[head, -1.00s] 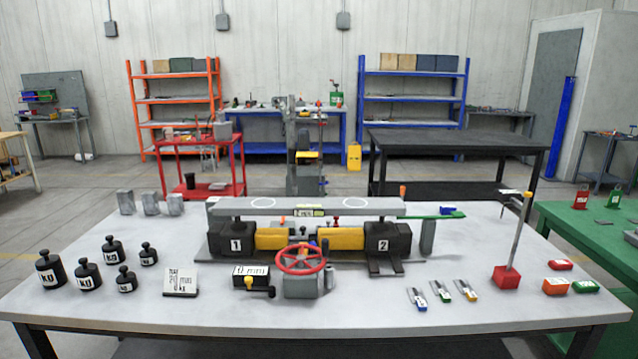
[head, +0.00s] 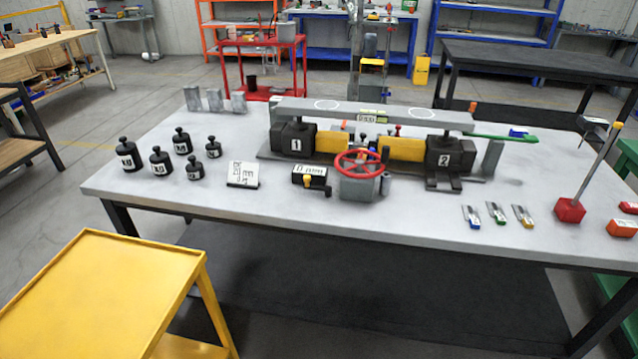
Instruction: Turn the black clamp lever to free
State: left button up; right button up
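The screw-jack rig stands on the grey table (head: 400,218), with a black block marked 1 (head: 292,143) at its left and one marked 2 (head: 450,160) at its right. A long grey beam (head: 400,115) lies across both. A red handwheel (head: 359,162) is on a grey housing (head: 358,186) in front. A black box reading 0 mm (head: 309,172) sits left of the wheel, with a yellow knob (head: 307,181) and a small dark part (head: 328,190) at its lower right. I cannot tell whether this dark part is the clamp lever. Neither gripper shows.
Several black weights (head: 160,159) and a white card (head: 243,175) are on the left. A red-based stand (head: 570,210) and small coloured-handled tools (head: 497,213) are on the right. A yellow cart (head: 95,300) stands at the near left. The table's front strip is clear.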

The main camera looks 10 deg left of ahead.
aim_at(328, 189)
jog(key=i+l+u, duration=0.1)
jog(key=u, duration=0.3)
jog(key=l+u, duration=0.6)
jog(key=u, duration=0.15)
